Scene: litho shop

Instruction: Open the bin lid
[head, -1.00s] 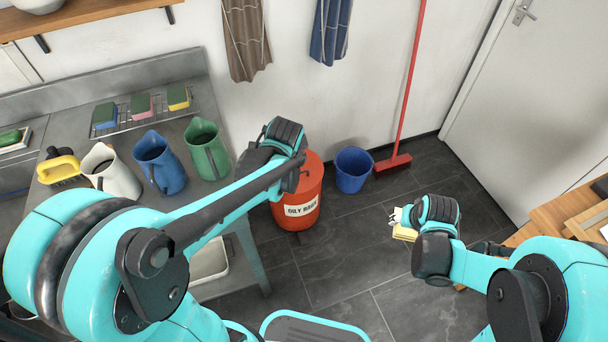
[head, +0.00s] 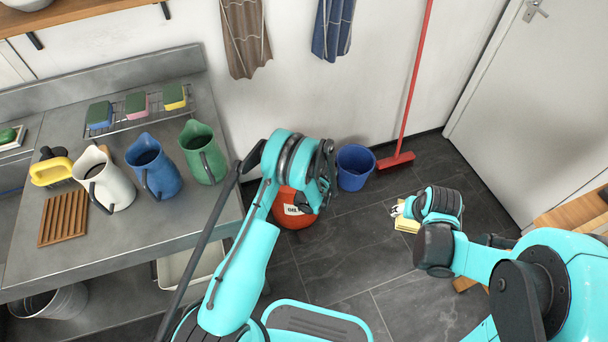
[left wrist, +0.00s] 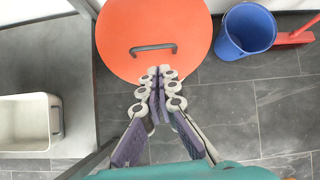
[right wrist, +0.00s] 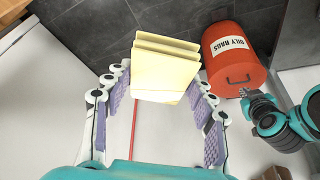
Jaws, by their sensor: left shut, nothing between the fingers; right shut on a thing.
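The red bin (head: 291,217) stands on the floor, largely hidden by my left arm in the head view. Its round red lid (left wrist: 140,22) with a dark bar handle (left wrist: 152,47) lies flat on top in the left wrist view and looks closed. My left gripper (left wrist: 160,72) is shut and empty, its fingertips over the near edge of the lid, short of the handle. Whether they touch the lid I cannot tell. My right gripper (right wrist: 162,88) is shut on a pale yellow folded cloth (right wrist: 164,72), away to the right of the bin.
A blue bucket (head: 355,168) stands right of the bin, with a red broom (head: 396,160) beyond. A steel bench (head: 120,240) with several jugs is at the left. A wooden table edge (head: 570,212) is near my right arm. Dark floor lies clear between.

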